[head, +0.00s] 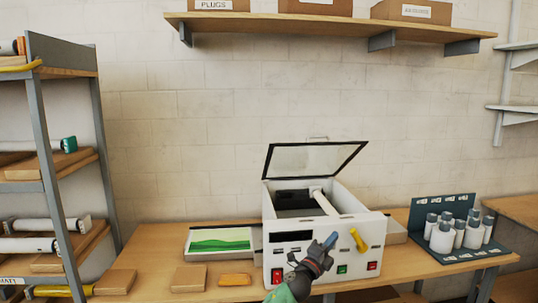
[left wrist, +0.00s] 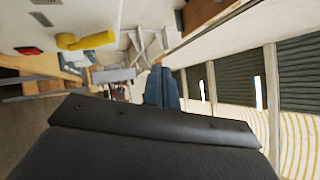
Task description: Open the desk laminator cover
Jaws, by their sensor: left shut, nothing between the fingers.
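The desk laminator (head: 285,258) is a white box on the bench with a dark display, buttons, red switches and a yellow handle (head: 358,240) on its front. Its cover (head: 312,160), a clear pane in a dark frame, stands raised and tilted up at the back, and a white roller (head: 324,202) shows in the open top. My left gripper (head: 331,240) has blue fingertips, shut and empty, in front of the laminator's front panel. Its fingers also show in the left wrist view (left wrist: 162,88). I cannot tell whether they touch the panel. My right gripper is out of view.
A tray with a green picture (head: 217,243) lies left of the laminator. Wooden blocks (head: 188,278) lie on the bench in front of it. White bottles (head: 442,236) stand in a dark rack at the right. A shelf (head: 330,24) with boxes hangs above; a rack (head: 42,140) stands left.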

